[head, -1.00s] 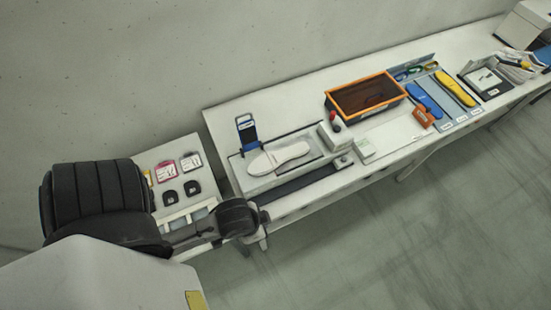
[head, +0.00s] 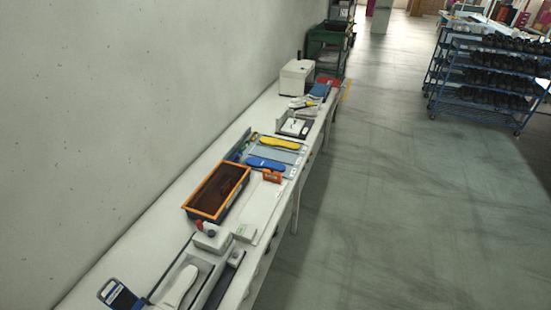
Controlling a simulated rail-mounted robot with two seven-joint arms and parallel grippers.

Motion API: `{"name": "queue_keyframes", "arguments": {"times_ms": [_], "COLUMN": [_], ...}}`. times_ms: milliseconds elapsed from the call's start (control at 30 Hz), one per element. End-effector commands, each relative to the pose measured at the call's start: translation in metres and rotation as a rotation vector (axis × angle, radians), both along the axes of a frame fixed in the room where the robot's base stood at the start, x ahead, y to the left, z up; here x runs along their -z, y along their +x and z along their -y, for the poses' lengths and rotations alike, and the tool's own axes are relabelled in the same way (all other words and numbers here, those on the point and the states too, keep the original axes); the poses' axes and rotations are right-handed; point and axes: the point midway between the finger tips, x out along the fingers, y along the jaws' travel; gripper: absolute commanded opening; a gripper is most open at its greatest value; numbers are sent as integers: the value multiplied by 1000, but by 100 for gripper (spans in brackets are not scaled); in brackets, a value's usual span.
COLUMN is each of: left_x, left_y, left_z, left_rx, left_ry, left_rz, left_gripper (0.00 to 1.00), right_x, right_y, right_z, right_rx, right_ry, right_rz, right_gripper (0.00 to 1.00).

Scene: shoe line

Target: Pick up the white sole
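The white sole (head: 181,284) lies in the grey fixture (head: 222,276) on the long white table, at the bottom left of the head view. Its near end is close to the lower edge of the picture. A dark blue upright piece (head: 117,294) stands beside it on the left. Neither of my grippers shows in the head view.
Along the table (head: 150,235) stand an orange-rimmed bin (head: 217,190), a blue sole (head: 266,164), a yellow sole (head: 280,143) and a white box (head: 297,77). A wall runs along the left. The floor (head: 400,210) on the right is open up to a blue shoe rack (head: 490,75).

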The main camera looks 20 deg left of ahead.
Motion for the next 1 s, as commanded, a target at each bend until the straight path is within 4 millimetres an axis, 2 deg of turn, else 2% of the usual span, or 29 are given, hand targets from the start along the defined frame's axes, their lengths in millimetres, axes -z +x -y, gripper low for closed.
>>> {"name": "queue_keyframes", "arguments": {"times_ms": [267,1000], "left_x": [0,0], "left_y": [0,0], "left_z": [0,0], "left_rx": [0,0], "left_ry": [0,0], "left_rz": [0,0], "left_gripper": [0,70], "right_x": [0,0], "right_y": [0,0], "right_z": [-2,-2], "right_rx": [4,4], "right_ry": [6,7], "right_rz": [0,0], "right_gripper": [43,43]}}
